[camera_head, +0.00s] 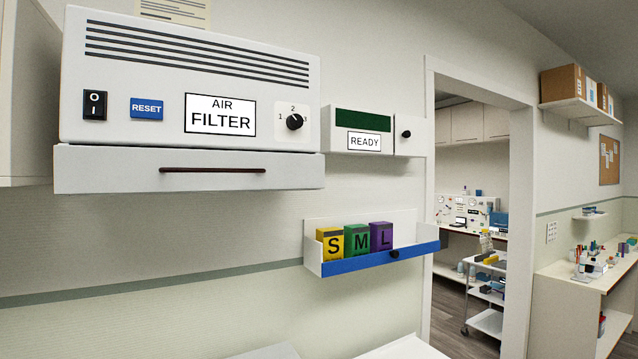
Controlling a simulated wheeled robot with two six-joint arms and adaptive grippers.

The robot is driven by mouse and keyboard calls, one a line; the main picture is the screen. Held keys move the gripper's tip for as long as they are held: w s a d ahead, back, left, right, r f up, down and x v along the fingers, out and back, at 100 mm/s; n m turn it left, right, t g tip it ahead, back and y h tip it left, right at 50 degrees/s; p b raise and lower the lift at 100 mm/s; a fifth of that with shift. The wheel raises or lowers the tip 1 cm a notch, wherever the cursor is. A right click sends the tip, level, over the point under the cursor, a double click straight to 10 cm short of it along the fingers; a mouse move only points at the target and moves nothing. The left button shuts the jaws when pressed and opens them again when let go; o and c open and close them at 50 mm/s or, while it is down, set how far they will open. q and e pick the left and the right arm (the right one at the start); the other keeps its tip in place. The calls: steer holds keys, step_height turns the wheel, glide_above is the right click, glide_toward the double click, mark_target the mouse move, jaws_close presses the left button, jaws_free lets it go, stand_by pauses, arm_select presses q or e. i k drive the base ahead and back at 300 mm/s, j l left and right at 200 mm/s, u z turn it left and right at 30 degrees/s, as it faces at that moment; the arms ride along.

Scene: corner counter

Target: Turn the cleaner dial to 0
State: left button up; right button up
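A white box labelled AIR FILTER (220,115) hangs on the wall at the upper left. Its black round dial (295,122) sits on the right of its front, with small marks around it. I read a 1 on its left and a 2 above it; the mark on its right is too small to read surely. No 0 is legible. A short white pointer line shows on the knob, seemingly toward its upper right, but the exact setting is hard to tell. No label reading "cleaner" is visible. Neither of my grippers is in view, and nothing touches the dial.
The box also has a black rocker switch (94,105), a blue RESET button (147,108) and a dark red handle (212,170) below. A READY unit (364,142) hangs to its right. A blue-edged shelf (350,263) holds S, M and L boxes. A doorway opens further right.

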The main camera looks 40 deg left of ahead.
mark_target(294, 122)
steer(key=i+u, duration=0.1)
steer(key=u, duration=2.05)
